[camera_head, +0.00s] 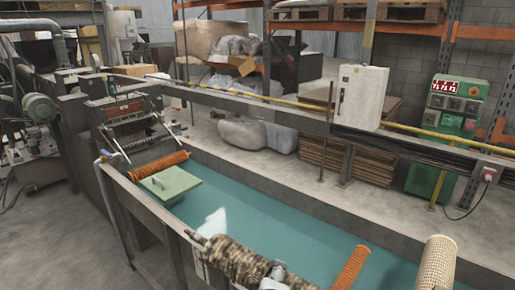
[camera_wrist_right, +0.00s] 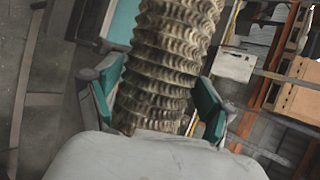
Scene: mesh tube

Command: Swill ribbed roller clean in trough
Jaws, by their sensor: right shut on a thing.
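The ribbed roller (camera_head: 232,258) is brown and mottled, and lies slanted at the near rim of the trough (camera_head: 262,212), which has a teal inside. I cannot tell whether the roller touches the trough. My right gripper (camera_head: 274,277) is at the roller's lower right part in the head view. In the right wrist view the roller (camera_wrist_right: 165,50) stands between the teal pads of my right gripper (camera_wrist_right: 157,92), which is shut on it. The roller's ridges look dull and brownish. My left gripper is not in view.
An orange coil roller (camera_head: 157,166) and a green plate (camera_head: 170,186) are at the trough's far left end. Another orange roller (camera_head: 350,268) and a beige mesh roller (camera_head: 437,263) are at the right. A yellow rail and a white box (camera_head: 361,96) run behind. The trough's middle is clear.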

